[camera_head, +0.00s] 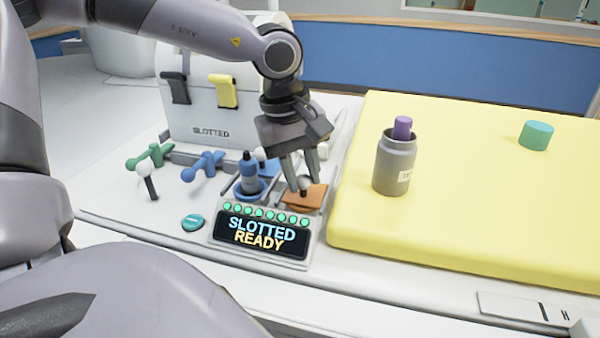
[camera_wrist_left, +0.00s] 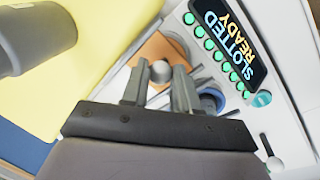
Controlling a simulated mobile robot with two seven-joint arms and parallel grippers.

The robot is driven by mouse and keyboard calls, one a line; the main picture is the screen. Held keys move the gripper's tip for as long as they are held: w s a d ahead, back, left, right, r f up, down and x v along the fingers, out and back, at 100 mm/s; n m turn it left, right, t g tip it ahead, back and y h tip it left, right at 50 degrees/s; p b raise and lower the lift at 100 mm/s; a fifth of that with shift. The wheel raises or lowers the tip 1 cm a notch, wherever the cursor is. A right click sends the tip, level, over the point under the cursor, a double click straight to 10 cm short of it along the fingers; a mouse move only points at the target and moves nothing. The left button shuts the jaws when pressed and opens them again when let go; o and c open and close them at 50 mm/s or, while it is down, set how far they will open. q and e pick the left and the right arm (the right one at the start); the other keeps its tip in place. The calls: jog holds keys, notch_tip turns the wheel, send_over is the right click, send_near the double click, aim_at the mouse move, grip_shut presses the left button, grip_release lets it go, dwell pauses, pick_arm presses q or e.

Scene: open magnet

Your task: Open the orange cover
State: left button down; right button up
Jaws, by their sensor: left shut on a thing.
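The part of the cover under the fingers is hidden. My right gripper is not seen in these views.
The display (camera_head: 262,233) reads "SLOTTED READY". Green and blue handles (camera_head: 203,166) are further left. A yellow mat (camera_head: 450,220) at right bears a grey jar (camera_head: 393,165) and a teal cylinder (camera_head: 536,136).

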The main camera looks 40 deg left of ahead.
pick_arm(q)
jog(key=w+a, duration=0.2)
jog(key=w, duration=0.1)
jog(key=w+a, duration=0.1)
jog(key=w, duration=0.1)
jog(key=shift+w, duration=0.15)
jog(key=c, duration=0.9)
grip_release()
jog(key=shift+o, duration=0.2)
notch_tip(320, 180, up, 7)
jog(key=s, duration=0.1)
jog(key=shift+s+a, duration=0.2)
jog(key=shift+a, duration=0.05)
